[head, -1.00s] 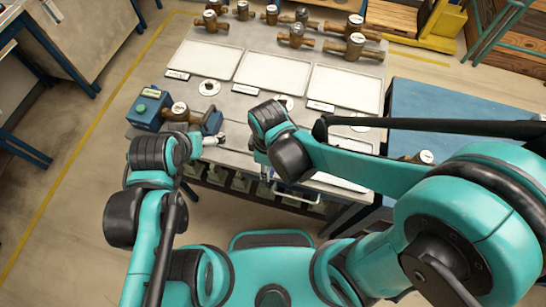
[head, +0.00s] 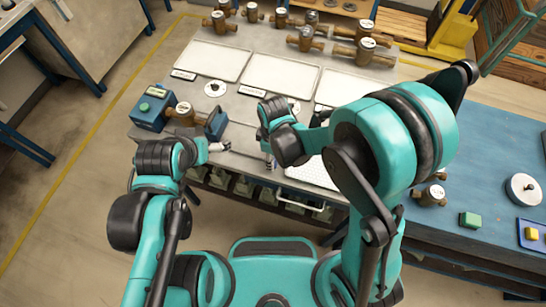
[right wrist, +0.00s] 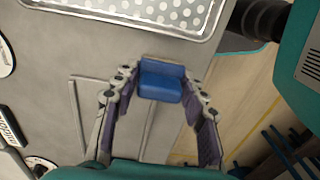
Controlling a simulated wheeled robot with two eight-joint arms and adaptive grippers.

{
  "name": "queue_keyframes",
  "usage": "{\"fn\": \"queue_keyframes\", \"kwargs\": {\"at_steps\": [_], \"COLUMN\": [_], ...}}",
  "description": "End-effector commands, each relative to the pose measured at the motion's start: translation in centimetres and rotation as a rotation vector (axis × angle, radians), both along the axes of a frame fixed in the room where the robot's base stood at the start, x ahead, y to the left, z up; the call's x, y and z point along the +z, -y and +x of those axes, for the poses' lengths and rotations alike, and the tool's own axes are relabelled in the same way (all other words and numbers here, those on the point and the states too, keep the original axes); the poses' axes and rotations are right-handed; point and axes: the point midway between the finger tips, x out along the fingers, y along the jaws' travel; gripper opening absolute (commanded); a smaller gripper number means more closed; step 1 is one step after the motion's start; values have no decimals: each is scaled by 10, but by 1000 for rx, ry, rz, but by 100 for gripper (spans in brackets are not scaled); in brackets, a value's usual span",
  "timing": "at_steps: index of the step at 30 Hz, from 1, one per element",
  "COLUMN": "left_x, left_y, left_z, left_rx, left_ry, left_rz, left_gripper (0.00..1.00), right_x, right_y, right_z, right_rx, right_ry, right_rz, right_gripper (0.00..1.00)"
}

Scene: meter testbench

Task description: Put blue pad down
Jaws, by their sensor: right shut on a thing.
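The blue pad (right wrist: 161,88) is a small block seen in the right wrist view between the fingertips of my right gripper (right wrist: 160,76), which is shut on it. Behind the pad is the grey bench top near its edge. In the head view my right gripper (head: 269,158) is small and partly hidden by its wrist, low over the bench's front edge, and the pad cannot be made out. Whether the pad touches the bench is unclear. My left gripper (head: 221,147) is at the front left of the bench, by the blue test device; its finger opening is too small to tell.
The grey bench (head: 237,113) carries white trays (head: 281,80), several brass meters (head: 306,38) at the back and a blue device (head: 152,108) at left. A perforated tray (right wrist: 150,31) lies near the pad. The blue table (head: 487,155) at right holds a green block (head: 470,220).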

Motion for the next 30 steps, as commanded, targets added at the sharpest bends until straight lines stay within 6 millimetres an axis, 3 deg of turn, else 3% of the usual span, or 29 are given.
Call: {"fn": "queue_keyframes", "kwargs": {"at_steps": [6, 7, 9, 20, 23, 30], "left_x": [-5, -4, -4, 1, 5, 21], "left_y": [0, 0, 0, 0, 0, 0], "left_z": [0, 0, 0, 0, 0, 0], "left_rx": [0, 0, 0, 0, 0, 0], "left_ry": [0, 0, 0, 0, 0, 0], "left_rz": [0, 0, 0, 0, 0, 0], "left_gripper": [96, 96, 96, 96, 96, 96], "right_x": [-5, -4, -3, 1, 14, 68], "right_y": [0, 0, 0, 0, 0, 1], "right_z": [0, 0, 0, 0, 0, -1], "right_rx": [0, 0, 0, 0, 0, 0], "right_ry": [0, 0, 0, 0, 0, 0], "right_rz": [0, 0, 0, 0, 0, 0], "right_gripper": [11, 50, 63, 63, 63, 63]}}
